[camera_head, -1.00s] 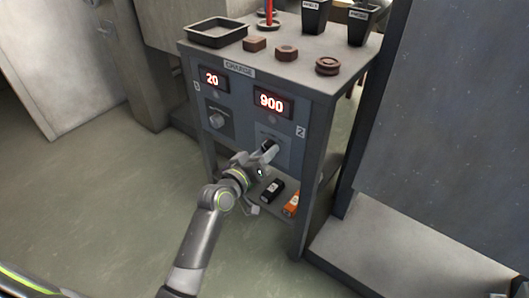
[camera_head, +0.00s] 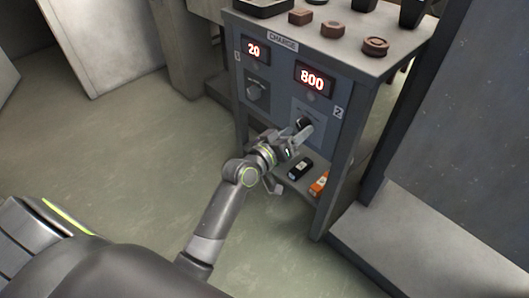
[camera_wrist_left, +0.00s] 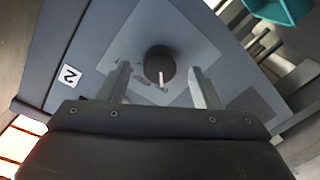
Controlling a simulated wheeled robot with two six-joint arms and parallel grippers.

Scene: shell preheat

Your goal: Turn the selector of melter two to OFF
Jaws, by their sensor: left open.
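The panel of melter two (camera_head: 326,136) is marked with a 2 and its red display (camera_head: 314,78) reads 800. Its round dark selector (camera_head: 305,124) sits below the display and shows in the left wrist view (camera_wrist_left: 159,61) with a light pointer mark at its lower side. The lettering around it is too small to read. My left gripper (camera_wrist_left: 162,84) is open, with one finger on each side of the selector and a gap to it on both sides. In the head view the gripper (camera_head: 298,135) partly covers the selector. My right gripper is not in view.
The other melter's display (camera_head: 256,49) reads 20, with its own selector (camera_head: 258,91) below. Brown pieces (camera_head: 333,29) stand on the cabinet top. A black item (camera_head: 300,168) and an orange item (camera_head: 320,183) lie on the lower shelf. Open floor lies left.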

